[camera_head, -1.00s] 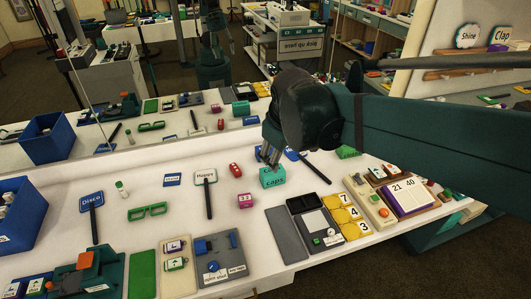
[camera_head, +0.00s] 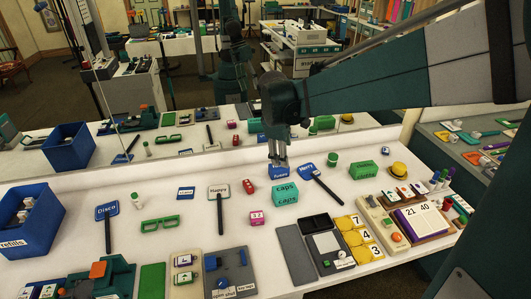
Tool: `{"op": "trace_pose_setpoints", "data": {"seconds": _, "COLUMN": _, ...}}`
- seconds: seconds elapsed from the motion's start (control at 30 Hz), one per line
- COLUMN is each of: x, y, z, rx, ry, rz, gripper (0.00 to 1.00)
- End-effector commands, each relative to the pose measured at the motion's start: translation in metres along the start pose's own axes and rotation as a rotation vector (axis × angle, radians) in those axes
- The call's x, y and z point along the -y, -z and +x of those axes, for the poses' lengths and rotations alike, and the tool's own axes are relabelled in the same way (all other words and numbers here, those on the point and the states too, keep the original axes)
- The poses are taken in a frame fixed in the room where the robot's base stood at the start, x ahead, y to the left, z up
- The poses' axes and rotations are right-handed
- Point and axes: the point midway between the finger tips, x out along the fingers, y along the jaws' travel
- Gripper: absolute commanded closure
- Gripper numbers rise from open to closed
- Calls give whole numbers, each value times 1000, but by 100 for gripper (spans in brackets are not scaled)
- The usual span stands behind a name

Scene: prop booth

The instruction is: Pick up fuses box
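The blue fuses box (camera_head: 278,172) stands on the white table toward the back, just behind the teal caps box (camera_head: 286,197), which hides its lower front. My gripper (camera_head: 278,161) points down, with its fingertips at the top of the fuses box. The fingers look small and close together here. I cannot tell whether they are apart or shut, or whether they touch the box.
A blue-headed sign (camera_head: 307,160) lies just right of the fuses box. A green box (camera_head: 363,170) and a green cylinder (camera_head: 333,159) are farther right. A red car (camera_head: 250,169) is to the left. A mirror behind the table reflects the props.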

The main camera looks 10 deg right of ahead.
Motion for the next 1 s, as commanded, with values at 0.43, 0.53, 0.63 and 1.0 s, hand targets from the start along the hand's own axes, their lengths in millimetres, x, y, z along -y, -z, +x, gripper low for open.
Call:
{"op": "trace_pose_setpoints", "data": {"seconds": 0.43, "x": -42, "y": 33, "z": 56, "rx": 82, "ry": 42, "rz": -219, "gripper": 49}}
{"op": "trace_pose_setpoints", "data": {"seconds": 0.53, "x": -50, "y": 40, "z": 70, "rx": 99, "ry": 54, "rz": -268, "gripper": 49}}
{"op": "trace_pose_setpoints", "data": {"seconds": 0.63, "x": -57, "y": 47, "z": 85, "rx": 116, "ry": 66, "rz": -317, "gripper": 49}}
{"op": "trace_pose_setpoints", "data": {"seconds": 1.0, "x": -79, "y": 71, "z": 144, "rx": 175, "ry": 118, "rz": -493, "gripper": 49}}
